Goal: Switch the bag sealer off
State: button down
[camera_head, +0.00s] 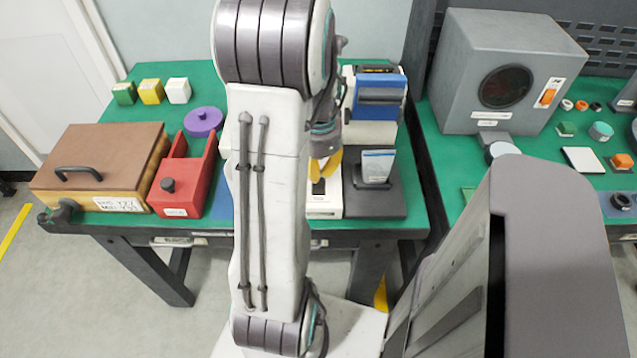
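No label I can read names the bag sealer. A white machine with a blue front (380,98) stands at the back of the left green table, partly hidden by my arm. In front of it, a dark grey device (390,204) holds a pale upright packet (377,168). The gap between the fingertips is unclear, and I see nothing held. I cannot make out the sealer's switch.
On the right table stands a grey box (490,60) with a round dark window and an orange switch (549,94). A wooden box (100,150), red holder (185,185), purple lid (203,122) and small blocks occupy the left table. A gap separates the tables.

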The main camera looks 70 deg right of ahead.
jog(key=shift+f+b, duration=0.8)
jog(key=shift+f, duration=0.15)
dwell(0.5)
jog(key=shift+r, duration=0.15)
jog(key=shift+r+p, duration=2.95)
jog(key=shift+r, duration=0.5)
